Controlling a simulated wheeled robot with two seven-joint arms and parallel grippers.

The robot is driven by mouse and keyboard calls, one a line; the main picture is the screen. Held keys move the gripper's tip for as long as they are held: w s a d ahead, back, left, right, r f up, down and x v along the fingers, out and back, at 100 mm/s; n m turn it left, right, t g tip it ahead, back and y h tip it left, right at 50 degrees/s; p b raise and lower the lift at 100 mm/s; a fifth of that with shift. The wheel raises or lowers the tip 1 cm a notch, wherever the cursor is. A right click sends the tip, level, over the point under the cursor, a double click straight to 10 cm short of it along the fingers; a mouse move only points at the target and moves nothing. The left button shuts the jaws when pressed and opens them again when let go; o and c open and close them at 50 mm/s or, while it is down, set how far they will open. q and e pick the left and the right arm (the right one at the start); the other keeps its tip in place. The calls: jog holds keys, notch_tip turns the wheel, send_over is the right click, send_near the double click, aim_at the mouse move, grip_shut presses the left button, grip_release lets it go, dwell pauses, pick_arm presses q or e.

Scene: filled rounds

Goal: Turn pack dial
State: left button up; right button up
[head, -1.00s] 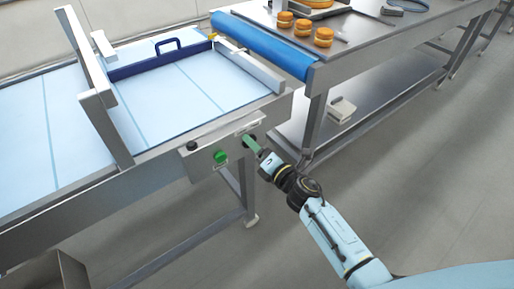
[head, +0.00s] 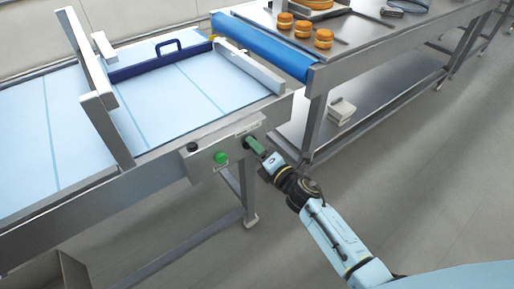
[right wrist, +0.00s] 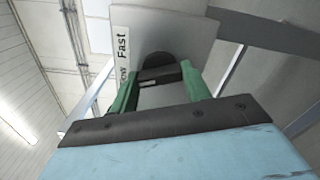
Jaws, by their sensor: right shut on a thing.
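The pack dial (right wrist: 158,68) is a dark round knob on a grey control plate. In the right wrist view it sits between the two green fingers of my right gripper (right wrist: 160,84), which is shut on it. A white label (right wrist: 122,60) beside the dial reads "Fast", with another word partly hidden. In the head view my right gripper (head: 253,144) reaches the right end of the control box (head: 225,150), and its fingers mostly cover the dial. My left gripper is not in view.
A green button (head: 221,158) and a black knob (head: 192,147) sit left of the dial. A steel table (head: 390,45) with orange round cakes (head: 303,28) stands at the back right.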

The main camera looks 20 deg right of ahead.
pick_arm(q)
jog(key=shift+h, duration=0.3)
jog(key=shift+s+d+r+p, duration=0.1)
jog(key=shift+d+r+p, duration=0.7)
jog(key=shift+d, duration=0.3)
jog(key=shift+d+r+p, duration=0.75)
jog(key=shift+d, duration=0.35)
pick_arm(e)
jog(key=shift+m, duration=5.2)
jog(key=o, duration=1)
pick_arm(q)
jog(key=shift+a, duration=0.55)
